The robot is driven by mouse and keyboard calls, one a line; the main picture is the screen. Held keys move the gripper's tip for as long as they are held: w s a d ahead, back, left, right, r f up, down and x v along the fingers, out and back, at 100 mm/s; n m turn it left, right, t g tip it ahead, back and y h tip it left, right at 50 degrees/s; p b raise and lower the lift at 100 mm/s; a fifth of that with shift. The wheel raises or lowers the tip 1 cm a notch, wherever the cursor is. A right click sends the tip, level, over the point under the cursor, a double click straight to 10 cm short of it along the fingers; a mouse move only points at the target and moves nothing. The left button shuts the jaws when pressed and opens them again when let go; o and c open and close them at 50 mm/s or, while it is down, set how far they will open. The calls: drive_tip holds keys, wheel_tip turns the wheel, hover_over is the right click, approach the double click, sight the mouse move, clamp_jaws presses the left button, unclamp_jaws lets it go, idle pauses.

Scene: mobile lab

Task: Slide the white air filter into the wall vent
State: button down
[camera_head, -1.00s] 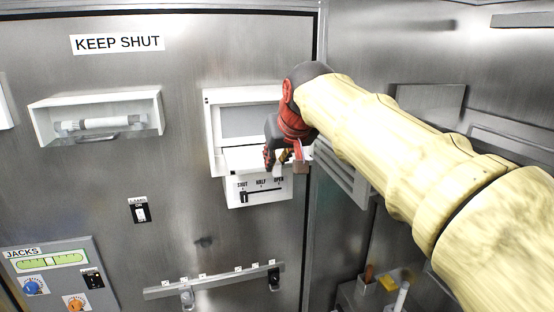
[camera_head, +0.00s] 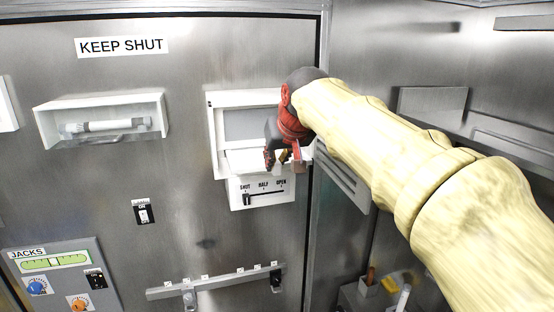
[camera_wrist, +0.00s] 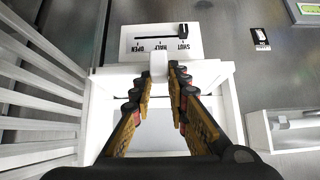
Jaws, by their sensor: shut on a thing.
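The wall vent (camera_head: 213,130) is a white frame with a grey panel, set in the steel wall right of centre in the head view. The white air filter (camera_head: 240,160) is a pale slab at the vent's lower opening, partly hidden by my gripper. How deep it sits in the vent cannot be told. My gripper (camera_head: 278,160) is at the vent's lower right, reaching in from the right. In the wrist view its fingers (camera_wrist: 159,80) are shut on a small white tab (camera_wrist: 158,63) on the filter's near edge.
Below the vent is a white slider plate (camera_head: 262,202) marked SHUT, HALF, OPEN, its knob at SHUT. A louvred grille (camera_wrist: 35,95) stands close on the left in the wrist view. A white box with a tube (camera_head: 100,122) is left of the vent.

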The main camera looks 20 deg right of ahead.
sight(263, 149)
drive_tip(key=shift+w+r+p, duration=0.1)
drive_tip(key=shift+w+p, duration=2.85)
drive_tip(key=shift+w, duration=2.8)
drive_tip(key=c, duration=1.7)
unclamp_jaws()
drive_tip(key=shift+o, duration=0.2)
drive_tip(key=v, duration=1.2)
